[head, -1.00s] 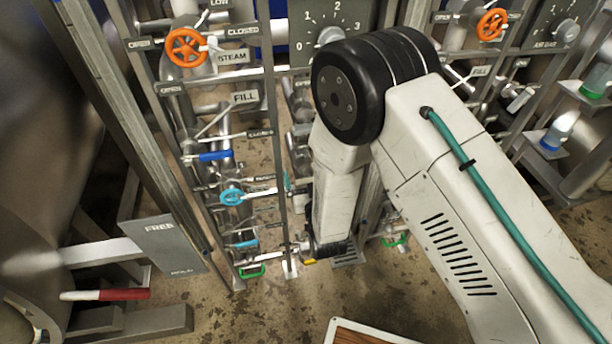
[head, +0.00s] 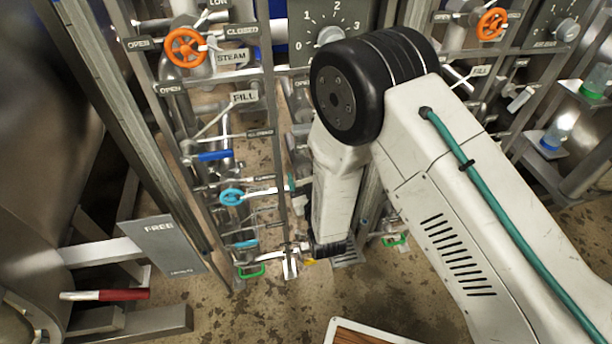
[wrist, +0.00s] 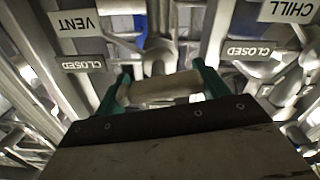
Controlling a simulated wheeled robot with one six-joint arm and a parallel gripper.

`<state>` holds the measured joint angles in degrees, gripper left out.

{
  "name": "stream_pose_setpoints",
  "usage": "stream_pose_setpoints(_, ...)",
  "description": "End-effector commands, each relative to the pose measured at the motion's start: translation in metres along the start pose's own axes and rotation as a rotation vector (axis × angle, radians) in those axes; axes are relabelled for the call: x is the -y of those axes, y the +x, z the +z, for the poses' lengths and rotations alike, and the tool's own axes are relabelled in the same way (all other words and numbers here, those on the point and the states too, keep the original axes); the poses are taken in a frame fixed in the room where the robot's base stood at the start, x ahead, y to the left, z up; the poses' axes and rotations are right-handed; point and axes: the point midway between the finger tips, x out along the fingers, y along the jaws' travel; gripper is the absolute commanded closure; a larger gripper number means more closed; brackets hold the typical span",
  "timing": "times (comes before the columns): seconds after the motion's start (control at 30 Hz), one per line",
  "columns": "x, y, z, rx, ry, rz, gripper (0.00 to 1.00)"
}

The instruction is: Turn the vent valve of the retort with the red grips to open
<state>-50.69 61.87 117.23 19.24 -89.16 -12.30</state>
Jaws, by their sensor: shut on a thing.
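My gripper (wrist: 162,90) shows in the wrist view with a teal finger at each end of a pale bar, and it is shut on this bar. The bar looks like a valve handle; which valve it belongs to I cannot tell. A VENT sign (wrist: 74,22) with a CLOSED plate (wrist: 84,64) is to the left in this upside-down view. In the head view, my arm hides most of the gripper and the valve. A red and white grip (head: 110,295) is at the left, by the left retort (head: 30,180).
A CHILL sign (wrist: 288,10) is to the right in the wrist view. The left rack holds an orange handwheel (head: 186,47), a blue lever (head: 215,156), a cyan handwheel (head: 231,197) and a green handle (head: 252,271). Upright posts (head: 275,140) crowd the arm.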

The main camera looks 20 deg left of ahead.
Motion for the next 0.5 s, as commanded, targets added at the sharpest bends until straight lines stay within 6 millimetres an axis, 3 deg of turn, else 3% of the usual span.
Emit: stream_pose_setpoints(0.5,0.0057,-0.0012,-0.0004,-0.003,-0.281,-0.009,0.5)
